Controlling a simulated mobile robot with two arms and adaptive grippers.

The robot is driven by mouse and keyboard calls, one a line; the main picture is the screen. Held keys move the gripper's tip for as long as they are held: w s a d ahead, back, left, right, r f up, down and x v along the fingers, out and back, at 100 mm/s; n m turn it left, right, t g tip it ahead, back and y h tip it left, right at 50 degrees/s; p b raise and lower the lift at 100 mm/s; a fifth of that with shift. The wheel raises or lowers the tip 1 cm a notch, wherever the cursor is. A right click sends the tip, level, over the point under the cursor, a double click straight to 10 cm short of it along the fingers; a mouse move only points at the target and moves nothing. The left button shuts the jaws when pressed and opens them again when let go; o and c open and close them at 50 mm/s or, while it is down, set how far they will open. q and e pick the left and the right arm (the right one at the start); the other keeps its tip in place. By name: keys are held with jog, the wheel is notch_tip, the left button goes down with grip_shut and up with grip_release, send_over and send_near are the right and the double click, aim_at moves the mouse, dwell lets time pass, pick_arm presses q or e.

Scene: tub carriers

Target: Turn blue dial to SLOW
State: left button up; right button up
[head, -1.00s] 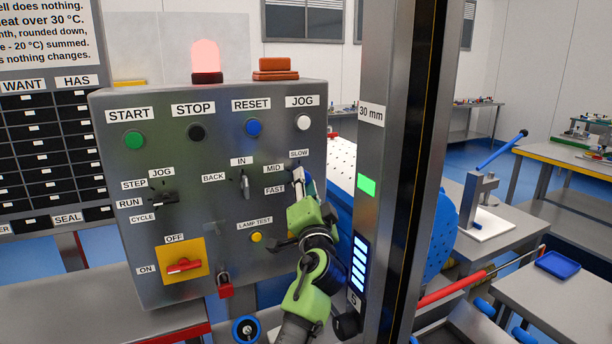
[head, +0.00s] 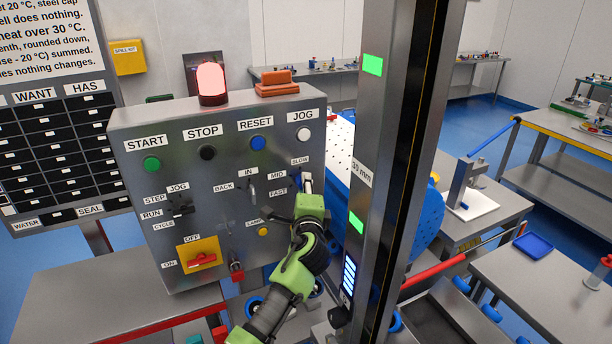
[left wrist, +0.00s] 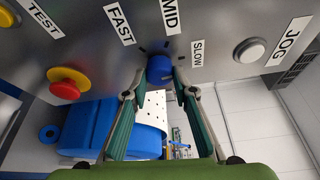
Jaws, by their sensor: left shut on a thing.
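The blue dial (left wrist: 159,69) shows in the left wrist view, on the grey panel among the FAST (left wrist: 119,24), MID (left wrist: 169,17) and SLOW (left wrist: 197,53) labels. My left gripper (left wrist: 159,80) is shut on it, with one green-padded finger on each side. I cannot make out which label the dial points to. In the head view my left gripper (head: 307,186) reaches the panel just below the SLOW label (head: 300,161) and covers the dial. My right gripper is not in view.
The panel (head: 135,235) also carries the START (head: 152,164), STOP, RESET and JOG buttons, a lit red beacon (head: 211,80) and a yellow-backed red switch (head: 201,259). A thick metal column (head: 385,180) stands close on the right of my arm.

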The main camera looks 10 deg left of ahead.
pick_arm(q)
jog(key=shift+w+a+r+m+p, duration=0.1)
jog(key=shift+a+r+m+p, duration=0.2)
jog(key=shift+r+m, duration=0.1)
dwell(0.3)
jog(key=o, duration=0.9)
jog(key=shift+o, duration=0.9)
jog(key=shift+a+f, duration=0.1)
jog(key=v, duration=1.1)
jog(key=shift+s, duration=0.4)
